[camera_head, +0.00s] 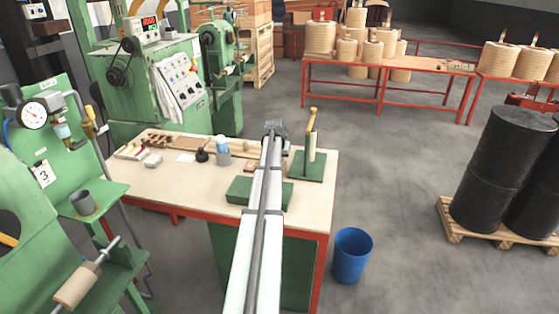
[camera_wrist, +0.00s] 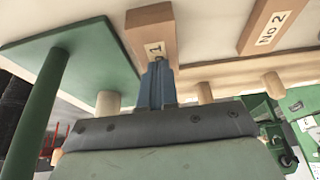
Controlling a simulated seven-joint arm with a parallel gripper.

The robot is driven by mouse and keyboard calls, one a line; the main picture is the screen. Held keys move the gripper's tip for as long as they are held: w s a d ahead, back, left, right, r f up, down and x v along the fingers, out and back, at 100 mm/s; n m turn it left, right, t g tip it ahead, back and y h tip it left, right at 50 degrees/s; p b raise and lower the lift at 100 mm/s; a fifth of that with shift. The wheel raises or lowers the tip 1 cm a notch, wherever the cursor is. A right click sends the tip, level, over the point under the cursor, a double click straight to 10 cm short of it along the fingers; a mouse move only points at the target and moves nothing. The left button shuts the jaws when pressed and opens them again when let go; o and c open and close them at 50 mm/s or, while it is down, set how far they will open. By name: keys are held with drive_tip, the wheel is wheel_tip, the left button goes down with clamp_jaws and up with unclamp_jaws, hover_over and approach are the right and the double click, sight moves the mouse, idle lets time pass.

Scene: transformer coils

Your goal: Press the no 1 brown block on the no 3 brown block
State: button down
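The no 1 brown block (camera_wrist: 146,28) shows in the wrist view, with a pale label reading 1 that is partly covered. My gripper (camera_wrist: 157,72) has its blue fingers at the near end of this block, overlapping the label's edge. The fingers look close together, but I cannot tell whether they clamp the block. In the head view my gripper (camera_head: 276,128) is over the far part of the workbench, and my arm hides what lies beneath. A brown block labelled No 2 (camera_wrist: 268,27) lies to the right in the wrist view. I cannot identify the no 3 brown block.
A green stand (camera_head: 312,167) with an upright post is right of my arm; its green base (camera_wrist: 90,62) is at the wrist view's left. Light wooden pegs (camera_wrist: 205,92) are near the fingers. A green plate (camera_head: 240,190) and small tools lie on the workbench (camera_head: 190,180).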

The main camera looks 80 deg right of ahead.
drive_tip(key=shift+r, duration=0.1)
drive_tip(key=shift+r, duration=2.85)
